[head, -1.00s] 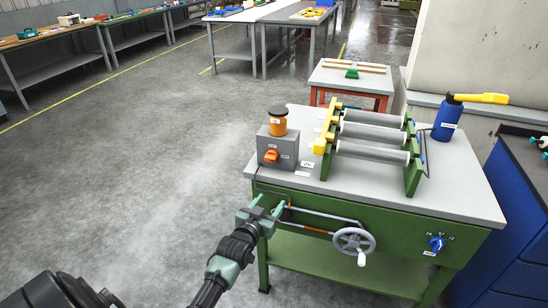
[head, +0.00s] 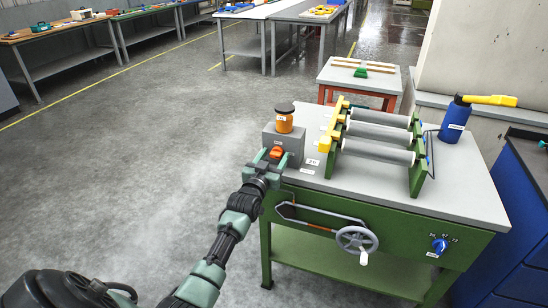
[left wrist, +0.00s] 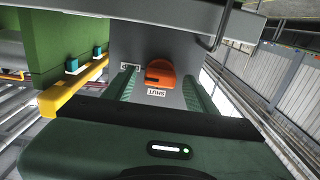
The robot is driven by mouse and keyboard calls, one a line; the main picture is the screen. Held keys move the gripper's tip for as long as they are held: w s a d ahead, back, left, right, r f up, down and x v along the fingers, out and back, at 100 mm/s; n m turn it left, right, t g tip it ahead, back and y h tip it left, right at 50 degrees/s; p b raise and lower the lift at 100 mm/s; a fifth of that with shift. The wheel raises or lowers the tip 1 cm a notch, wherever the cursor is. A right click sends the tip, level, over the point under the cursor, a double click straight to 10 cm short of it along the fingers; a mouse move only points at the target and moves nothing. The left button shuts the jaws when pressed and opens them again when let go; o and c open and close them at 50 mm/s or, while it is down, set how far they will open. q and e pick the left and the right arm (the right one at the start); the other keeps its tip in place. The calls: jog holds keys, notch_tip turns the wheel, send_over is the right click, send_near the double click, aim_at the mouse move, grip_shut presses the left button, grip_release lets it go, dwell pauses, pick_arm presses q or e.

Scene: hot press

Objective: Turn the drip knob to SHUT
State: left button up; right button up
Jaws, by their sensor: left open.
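The orange drip knob (head: 277,152) is on the front face of a grey box (head: 295,143) at the table's left corner. My left gripper (head: 272,158) is open in front of that face. In the left wrist view the knob (left wrist: 160,74) sits between the two green fingers (left wrist: 162,92), with a gap on each side. A SHUT label (left wrist: 156,92) shows upside down beside the knob, and another label (left wrist: 130,67) is partly hidden by a finger. I cannot tell which label the knob points to. My right gripper is not in view.
An orange jar with a dark lid (head: 284,118) stands on the box. Grey rollers in a green frame with a yellow bar (head: 375,135) are to the right. A handwheel (head: 356,240) and blue knob (head: 439,244) are on the table front. The floor at left is clear.

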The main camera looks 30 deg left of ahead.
pick_arm(q)
grip_shut()
jog(key=n+p, duration=0.1)
jog(key=n, duration=0.3)
jog(key=shift+a+n, duration=0.1)
jog(key=shift+n, duration=0.2)
jog(key=n, duration=0.4)
jog(key=shift+f+n, duration=0.1)
jog(key=shift+n, duration=0.2)
jog(key=n, duration=0.4)
jog(key=shift+f, duration=0.1)
jog(key=shift+s+a+n+b, duration=0.1)
jog(key=shift+n+b, duration=0.2)
jog(key=shift+n, duration=2)
